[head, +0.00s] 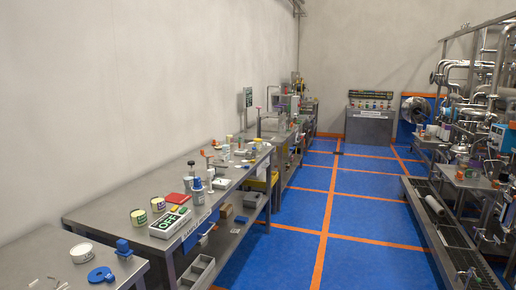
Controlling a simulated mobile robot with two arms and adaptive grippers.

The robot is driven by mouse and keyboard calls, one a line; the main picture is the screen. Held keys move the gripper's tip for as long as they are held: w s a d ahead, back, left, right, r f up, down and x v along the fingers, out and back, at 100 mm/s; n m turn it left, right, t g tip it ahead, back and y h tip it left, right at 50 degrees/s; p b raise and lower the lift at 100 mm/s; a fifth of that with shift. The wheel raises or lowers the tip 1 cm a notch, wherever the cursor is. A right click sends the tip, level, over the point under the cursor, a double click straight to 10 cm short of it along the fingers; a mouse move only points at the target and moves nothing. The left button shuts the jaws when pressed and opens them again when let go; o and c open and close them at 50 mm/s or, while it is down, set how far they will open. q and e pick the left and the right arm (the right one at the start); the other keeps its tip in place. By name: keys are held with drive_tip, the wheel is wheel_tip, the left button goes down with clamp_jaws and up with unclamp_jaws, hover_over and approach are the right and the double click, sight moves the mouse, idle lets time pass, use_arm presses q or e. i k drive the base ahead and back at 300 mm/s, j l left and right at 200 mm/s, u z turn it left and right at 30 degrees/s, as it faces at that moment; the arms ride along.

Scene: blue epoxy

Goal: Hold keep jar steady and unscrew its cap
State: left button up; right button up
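I cannot tell which object is the keep jar. Two small jars with labels stand on the long steel bench at left: one jar (138,218) near the wall side and another jar (158,205) just behind it to the right. A grey-white bottle with a blue top (198,191) stands farther right on the same bench. The view is too distant to read the labels or make out the caps clearly. Neither of my grippers is in view.
The steel bench (110,212) also holds a green and white display box (170,222), a red item (178,198) and several small containers. A nearer bench (40,262) carries a blue disc (101,275). The blue floor aisle (350,230) is clear. Pipework stands at right.

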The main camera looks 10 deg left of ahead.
sight(258, 145)
drive_tip(key=i+z, duration=0.1)
drive_tip(key=i, duration=2.25)
drive_tip(key=i+u, duration=0.15)
drive_tip(key=i, duration=0.35)
drive_tip(key=i+l+u, duration=0.1)
drive_tip(key=i, duration=0.35)
drive_tip(key=i+l+u, duration=0.15)
drive_tip(key=i, duration=0.35)
drive_tip(key=i+l+u, duration=0.1)
drive_tip(key=i, duration=0.35)
drive_tip(key=l, duration=0.1)
